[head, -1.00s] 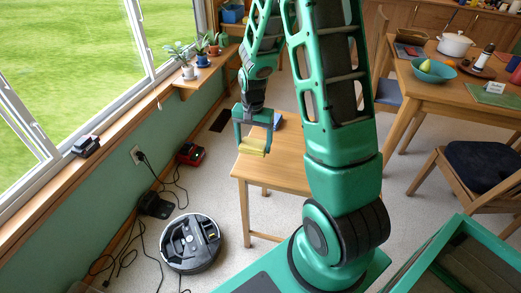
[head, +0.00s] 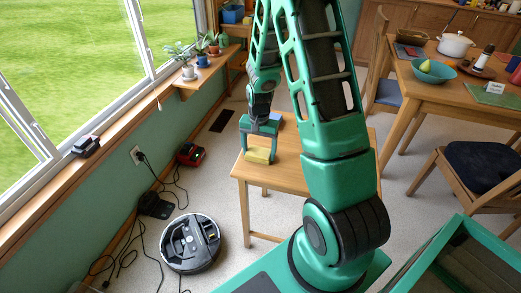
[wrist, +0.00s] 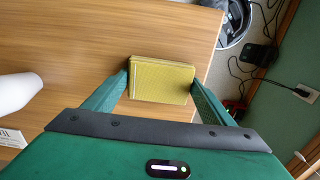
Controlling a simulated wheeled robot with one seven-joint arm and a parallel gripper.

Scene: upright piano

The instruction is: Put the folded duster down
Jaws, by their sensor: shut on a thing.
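The folded duster (head: 257,156) is a yellow, flat, block-like bundle. It also shows in the wrist view (wrist: 161,80), between the two green fingers. My gripper (head: 259,153) is shut on it, with one finger at each side; the wrist view shows the same grip (wrist: 160,88). The duster is over the left part of a small wooden table (head: 285,179), whose bare top fills much of the wrist view (wrist: 100,35). I cannot tell whether the duster touches the tabletop.
A white rounded object (wrist: 17,91) is on the table in the wrist view. A robot vacuum (head: 191,243) and cables lie on the floor at left. A dining table (head: 455,88) with dishes and a chair (head: 480,168) stand at right. The small table's near part is clear.

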